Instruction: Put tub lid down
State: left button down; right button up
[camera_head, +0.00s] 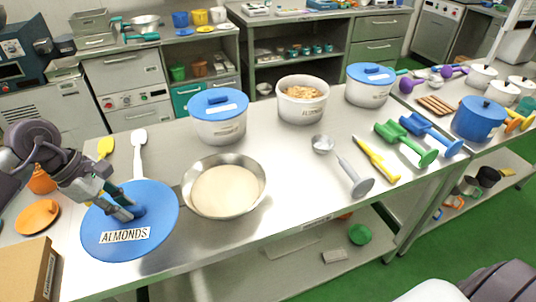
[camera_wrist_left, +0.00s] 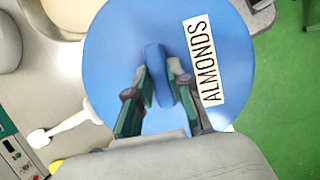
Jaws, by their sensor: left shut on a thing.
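The round blue tub lid (camera_head: 160,205), labelled ALMONDS, is at the left front of the steel table, overlapping the table's front edge in the head view. My left gripper (camera_head: 130,211) is shut on the lid's raised blue handle. The wrist view shows the gripper (camera_wrist_left: 160,78) with a finger on each side of the handle, and the lid (camera_wrist_left: 120,40) flat below it. I cannot tell whether the lid touches the table. An open white tub (camera_head: 302,108) with pale brown contents stands without a lid at the table's back. My right gripper is not in view.
A steel bowl (camera_head: 188,196) of pale contents stands close right of the lid. A white spatula (camera_head: 139,150) lies behind the lid, an orange dish (camera_head: 37,217) left, a cardboard box (camera_head: 25,268) front left. Two blue-lidded tubs (camera_head: 218,125) (camera_head: 368,90) stand behind.

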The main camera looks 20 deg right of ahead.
aim_at(138, 183)
pick_arm(q)
jog(key=w+d+n+t+b, duration=0.1)
jog(key=w+n, duration=0.1)
jog(key=n, duration=0.1)
jog(key=w+d+n+t, duration=0.1)
jog(key=w+n, duration=0.2)
jog(key=n, duration=0.1)
jog(key=w+d+f+n+t+b, duration=0.1)
jog(key=w+n+t, duration=0.1)
jog(key=n, duration=0.1)
jog(key=shift+w+y+b, duration=0.35)
jog(key=shift+y, duration=0.05)
jog(key=shift+w+f+n, duration=0.1)
jog(key=shift+w+n, duration=0.2)
jog(key=shift+n, duration=0.4)
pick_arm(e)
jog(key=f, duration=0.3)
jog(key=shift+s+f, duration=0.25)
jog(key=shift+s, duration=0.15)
